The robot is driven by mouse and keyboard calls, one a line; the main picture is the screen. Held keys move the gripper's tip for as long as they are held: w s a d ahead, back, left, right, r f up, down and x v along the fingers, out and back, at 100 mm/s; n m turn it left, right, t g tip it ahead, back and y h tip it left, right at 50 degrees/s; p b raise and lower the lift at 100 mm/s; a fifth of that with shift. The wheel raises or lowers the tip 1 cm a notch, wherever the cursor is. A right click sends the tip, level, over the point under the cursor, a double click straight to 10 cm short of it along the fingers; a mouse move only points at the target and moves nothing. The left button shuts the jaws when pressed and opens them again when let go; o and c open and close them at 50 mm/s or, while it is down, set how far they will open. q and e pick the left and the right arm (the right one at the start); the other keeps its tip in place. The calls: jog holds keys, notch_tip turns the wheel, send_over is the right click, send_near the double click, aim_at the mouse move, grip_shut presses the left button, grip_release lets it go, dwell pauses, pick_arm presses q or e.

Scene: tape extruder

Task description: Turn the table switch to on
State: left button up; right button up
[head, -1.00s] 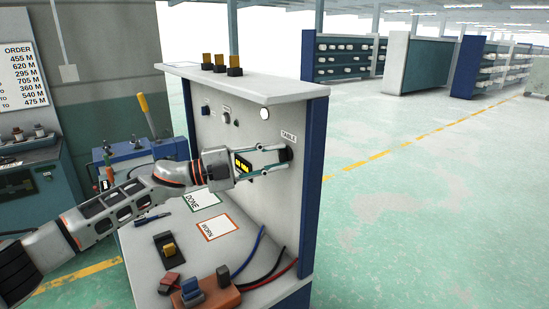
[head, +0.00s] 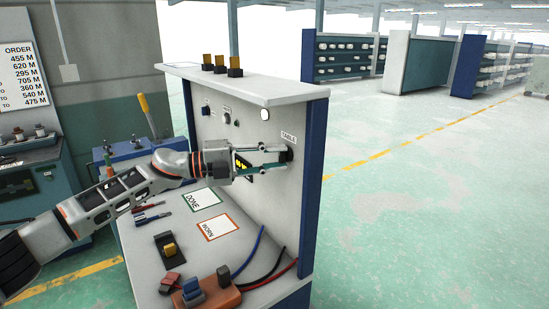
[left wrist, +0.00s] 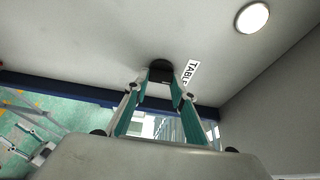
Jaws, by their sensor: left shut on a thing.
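The table switch is a black knob (head: 286,154) on the grey upright panel, just below a label reading TABLE (head: 289,135). My left gripper (head: 283,155) reaches the panel from the left, its fingers closed on the knob. In the left wrist view the two teal fingers (left wrist: 163,90) come together at the black knob (left wrist: 160,71), with the TABLE label (left wrist: 190,72) right beside it. The fingers hide part of the knob, so I cannot tell which way it points.
A round white lamp (head: 265,114) sits on the panel above the switch. The bench top (head: 180,230) below my arm holds DONE (head: 199,199) and WORN (head: 218,228) cards, hand tools and an orange block (head: 208,297) with cables. The floor at right is free.

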pick_arm(q)
jog(key=o, duration=1.1)
jog(key=shift+a, duration=0.1)
jog(key=v, duration=1.2)
jog(key=shift+s, duration=0.1)
